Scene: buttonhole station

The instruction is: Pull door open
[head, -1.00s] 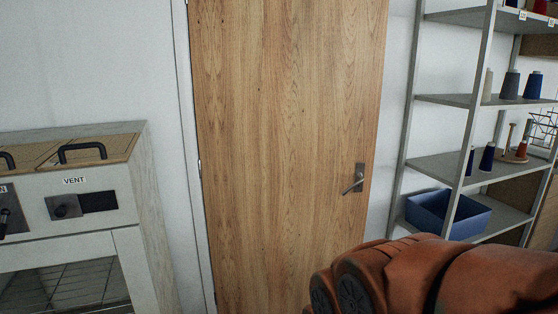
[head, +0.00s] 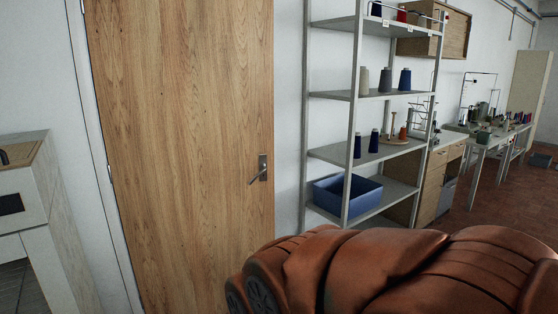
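The wooden door (head: 185,130) stands in the left half of the head view and looks shut in its frame. Its metal lever handle (head: 260,170) is on the right side of the door, with the lever pointing down and to the left. Hinges show along the door's left edge. My orange-brown arm fills the lower right of the view, below and to the right of the handle, apart from it in the picture. My gripper is not in view. The bottom of the door is cut off.
A grey metal shelf (head: 335,95) with thread cones and a blue bin (head: 350,195) stands right of the door. A pale cabinet (head: 45,200) stands at the left. Beyond the shelf are a wooden drawer unit (head: 432,190) and sewing tables (head: 490,140). Brown floor lies open at far right.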

